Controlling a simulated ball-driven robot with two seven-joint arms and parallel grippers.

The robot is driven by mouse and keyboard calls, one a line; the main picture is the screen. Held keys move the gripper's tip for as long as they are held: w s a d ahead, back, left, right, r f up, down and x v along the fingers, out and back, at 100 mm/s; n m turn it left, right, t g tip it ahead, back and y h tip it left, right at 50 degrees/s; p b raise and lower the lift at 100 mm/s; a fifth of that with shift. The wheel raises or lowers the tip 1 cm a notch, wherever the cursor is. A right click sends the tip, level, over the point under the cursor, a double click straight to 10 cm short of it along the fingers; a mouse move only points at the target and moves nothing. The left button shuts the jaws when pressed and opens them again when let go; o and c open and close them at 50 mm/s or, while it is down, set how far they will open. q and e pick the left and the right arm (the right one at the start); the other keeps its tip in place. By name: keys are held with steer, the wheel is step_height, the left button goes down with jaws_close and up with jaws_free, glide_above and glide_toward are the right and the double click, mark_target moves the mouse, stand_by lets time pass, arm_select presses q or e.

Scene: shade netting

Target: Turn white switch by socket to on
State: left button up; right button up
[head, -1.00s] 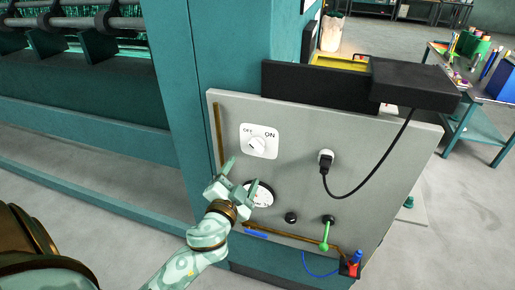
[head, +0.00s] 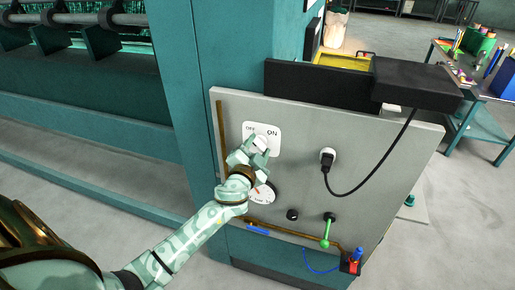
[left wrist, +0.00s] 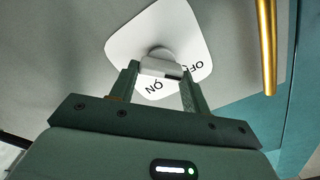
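The white switch (head: 263,128) is a plate with a knob on the grey panel, with OFF printed at its left and ON at its right. In the left wrist view the switch plate (left wrist: 125,48) shows turned, and its knob (left wrist: 160,67) lies between my fingertips. My left gripper (head: 248,153) is in front of the plate and hides its lower part and most of the knob in the head view. Its fingers stand apart at either side of the knob; I cannot tell whether they touch it. The socket with a black plug (head: 327,158) is to the right. My right gripper is not in view.
The grey panel (head: 375,190) also carries a round dial (head: 262,194) below the switch, a black knob (head: 292,214), a green lever (head: 327,232) and a brass rod (left wrist: 267,45) near the switch. A black cable (head: 385,165) hangs from a black box (head: 415,82).

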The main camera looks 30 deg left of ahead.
arm_select(q)
steer(key=shift+c, duration=0.7)
steer(key=m, duration=0.4)
steer(key=shift+f, duration=0.1)
steer(key=m+p, duration=0.1)
steer(key=m, duration=0.3)
steer(key=shift+f+m, duration=0.15)
steer(key=shift+m, duration=0.15)
steer(key=m, duration=0.4)
steer(key=shift+f+p, duration=0.1)
steer(key=shift+p, duration=0.25)
steer(key=m+p, duration=0.1)
steer(key=m, duration=0.4)
steer(key=shift+f, duration=0.15)
steer(key=shift+o, duration=0.2)
steer(key=shift+m, duration=0.3)
steer(key=o, duration=1)
steer(key=shift+c, duration=0.2)
